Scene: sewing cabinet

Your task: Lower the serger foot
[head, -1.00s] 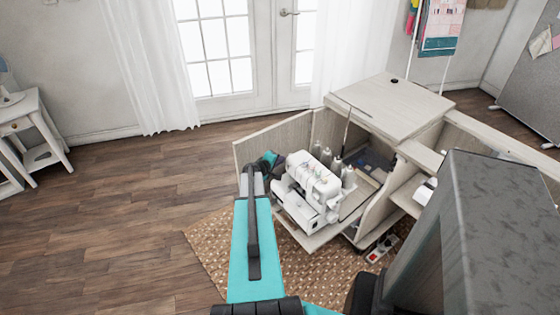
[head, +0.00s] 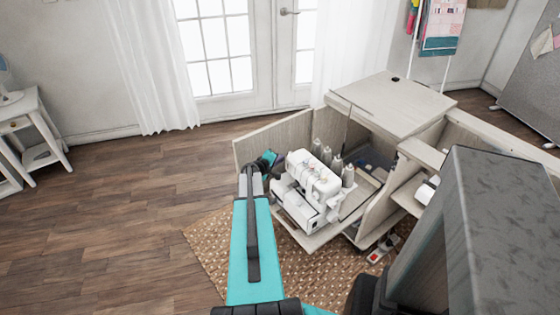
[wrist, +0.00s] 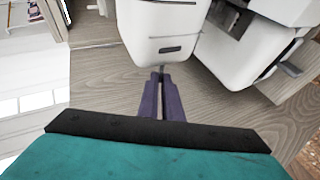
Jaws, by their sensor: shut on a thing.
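The white serger (head: 313,180) stands on the pulled-out shelf of the sewing cabinet, with several grey thread cones at its back. In the wrist view, its white housing (wrist: 165,25) fills the top middle. My gripper (wrist: 160,77) has its purple fingers together just below that housing. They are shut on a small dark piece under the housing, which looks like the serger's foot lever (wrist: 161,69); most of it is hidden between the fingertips. The foot itself cannot be made out.
The wooden cabinet (head: 392,97) surrounds the serger, with an open door panel (head: 275,140) behind my wrist and open shelves at the right. A woven rug (head: 212,243) lies below, with a power strip (head: 381,250) on it. The floor at the left is clear.

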